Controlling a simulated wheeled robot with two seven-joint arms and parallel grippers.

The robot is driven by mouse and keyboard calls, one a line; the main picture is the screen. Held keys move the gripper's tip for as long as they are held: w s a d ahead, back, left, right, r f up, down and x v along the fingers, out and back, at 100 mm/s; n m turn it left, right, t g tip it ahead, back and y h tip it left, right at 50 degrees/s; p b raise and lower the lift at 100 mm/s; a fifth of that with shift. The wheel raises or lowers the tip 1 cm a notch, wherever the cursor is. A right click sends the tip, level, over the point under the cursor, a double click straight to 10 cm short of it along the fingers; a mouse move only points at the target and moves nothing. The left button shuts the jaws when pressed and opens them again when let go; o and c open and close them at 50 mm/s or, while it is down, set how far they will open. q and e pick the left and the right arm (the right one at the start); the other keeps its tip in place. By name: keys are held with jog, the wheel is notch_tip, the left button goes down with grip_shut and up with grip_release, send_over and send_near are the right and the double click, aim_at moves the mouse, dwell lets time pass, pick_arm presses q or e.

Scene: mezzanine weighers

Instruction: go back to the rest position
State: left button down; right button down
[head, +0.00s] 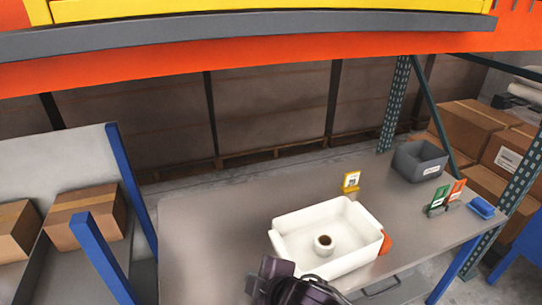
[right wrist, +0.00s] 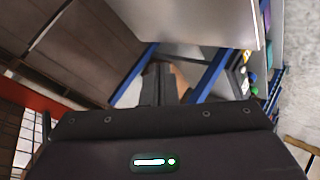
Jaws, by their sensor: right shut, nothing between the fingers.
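My right gripper (head: 290,285) is at the bottom of the head view, in front of the near left side of a white tray and overlapping its edge in the picture. It also shows in the right wrist view (right wrist: 160,85), where its fingers are together with nothing seen between them. Whether it touches the tray or table cannot be told. My left gripper is not in view.
A yellow sign (head: 351,181), grey bin (head: 419,161), colored cards (head: 447,197) and blue item (head: 481,208) stand behind and right. Blue posts (head: 105,260) rise at left.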

jog(key=s+d+f+m+g+h, duration=0.25)
jog(key=s+d+m, duration=0.2)
jog(key=d, duration=0.35)
jog(key=s+d+f+m+g+h, duration=0.1)
jog(key=s+d+f+m+h, duration=0.15)
jog(key=d+m, duration=0.4)
jog(key=s+d+f+m+g+h, duration=0.1)
jog(key=s+d+f+m, duration=0.3)
jog(key=d, duration=0.4)
notch_tip(320, 180, down, 29)
jog(key=s+g, duration=0.2)
jog(key=s, duration=0.1)
jog(key=s+d+f, duration=0.2)
jog(key=s+f, duration=0.7)
jog(key=s+d+f+b, duration=0.1)
jog(key=s+d+f, duration=0.1)
jog(key=s+f, duration=0.8)
jog(key=shift+s+f+g, duration=0.2)
jog(key=shift+g, duration=0.25)
